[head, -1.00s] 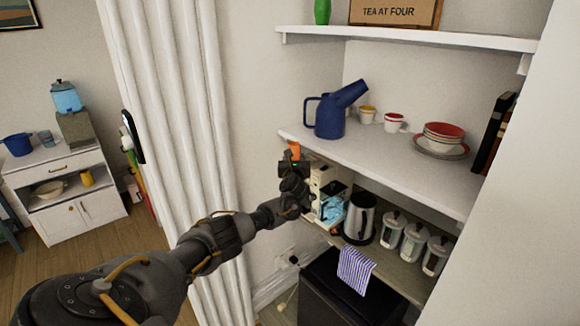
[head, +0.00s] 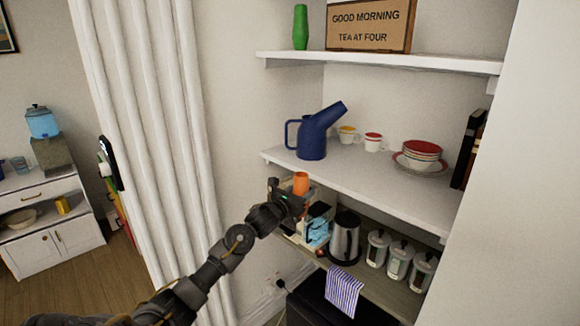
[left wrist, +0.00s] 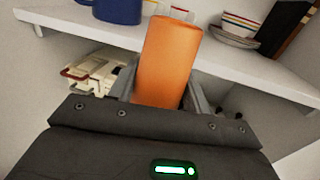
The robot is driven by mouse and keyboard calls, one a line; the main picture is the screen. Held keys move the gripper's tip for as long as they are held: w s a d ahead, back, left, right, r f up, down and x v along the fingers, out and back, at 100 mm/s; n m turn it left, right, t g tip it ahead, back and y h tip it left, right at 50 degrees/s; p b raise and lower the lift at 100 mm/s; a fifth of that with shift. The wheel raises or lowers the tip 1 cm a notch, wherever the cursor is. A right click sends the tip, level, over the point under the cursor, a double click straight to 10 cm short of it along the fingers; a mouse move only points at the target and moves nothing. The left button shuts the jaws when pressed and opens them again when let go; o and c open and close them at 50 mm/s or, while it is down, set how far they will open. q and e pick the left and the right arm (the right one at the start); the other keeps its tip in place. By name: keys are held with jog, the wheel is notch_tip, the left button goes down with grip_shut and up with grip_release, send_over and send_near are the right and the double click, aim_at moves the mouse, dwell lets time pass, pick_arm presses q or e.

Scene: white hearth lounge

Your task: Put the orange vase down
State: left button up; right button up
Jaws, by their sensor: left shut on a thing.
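The orange vase (left wrist: 167,62) is upright between the fingers of my left gripper (left wrist: 160,98) in the left wrist view, and its lower end is hidden by the gripper. In the head view the vase (head: 301,183) shows as a small orange shape just in front of the middle shelf's front left edge and below its top. My left gripper (head: 289,194) is shut on it there. My right gripper is not in view.
The middle shelf (head: 340,179) holds a blue watering can (head: 312,139), cups and stacked bowls (head: 422,152). Its front strip is bare. Below stand a kettle (head: 345,238) and several canisters (head: 399,261). A green vase (head: 300,27) and a sign (head: 369,25) are on the top shelf.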

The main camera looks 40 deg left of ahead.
pick_arm(q)
jog(key=s+d+f+m+g+h+b, duration=0.1)
jog(key=s+d+f+m+h, duration=0.25)
jog(key=s+d, duration=0.75)
jog(key=s+d+f+m+g+h, duration=0.1)
jog(key=s+d+f+m+h, duration=0.3)
jog(key=s+d, duration=0.65)
jog(key=s+d+f+n+h+b, duration=0.1)
jog(key=s+f+b, duration=0.4)
jog(key=f+b, duration=0.6)
jog(key=shift+f+h+b, duration=0.35)
jog(key=shift+b, duration=0.85)
